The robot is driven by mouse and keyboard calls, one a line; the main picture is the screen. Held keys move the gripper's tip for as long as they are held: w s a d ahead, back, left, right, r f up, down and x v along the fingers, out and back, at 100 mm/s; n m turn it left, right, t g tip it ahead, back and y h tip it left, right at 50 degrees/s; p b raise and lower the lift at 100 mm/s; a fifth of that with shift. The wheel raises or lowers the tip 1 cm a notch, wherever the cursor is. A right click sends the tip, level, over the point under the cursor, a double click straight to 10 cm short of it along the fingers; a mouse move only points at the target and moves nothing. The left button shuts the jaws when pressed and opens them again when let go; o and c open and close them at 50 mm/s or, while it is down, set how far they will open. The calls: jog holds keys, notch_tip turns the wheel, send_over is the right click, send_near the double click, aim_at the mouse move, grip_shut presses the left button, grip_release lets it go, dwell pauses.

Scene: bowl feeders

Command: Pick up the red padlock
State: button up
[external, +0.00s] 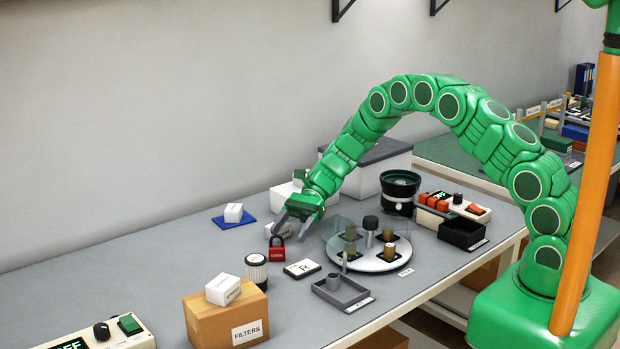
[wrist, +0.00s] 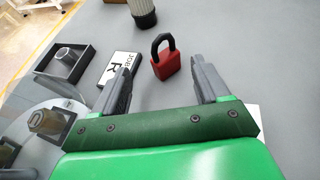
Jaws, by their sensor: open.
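The red padlock (external: 277,255) with a dark shackle stands on the grey table, left of the round glass-covered plate. In the wrist view the padlock (wrist: 166,65) stands upright just beyond the fingertips, roughly between them. My gripper (external: 293,223) is open and empty above and just behind the padlock in the external view. In the wrist view the two grey fingers of my gripper (wrist: 160,72) are spread apart, and neither appears to touch the padlock.
The round plate (external: 372,262) holds several brown cylinders. A FILTERS box (external: 226,318) stands in front.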

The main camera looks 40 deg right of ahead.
aim_at(275, 247)
jog(key=shift+x, duration=1.2)
jog(key=shift+w+x, duration=0.2)
jog(key=shift+x, duration=1.1)
jog(key=shift+w+x, duration=0.15)
jog(key=shift+x, duration=1.2)
jog(key=c, duration=1)
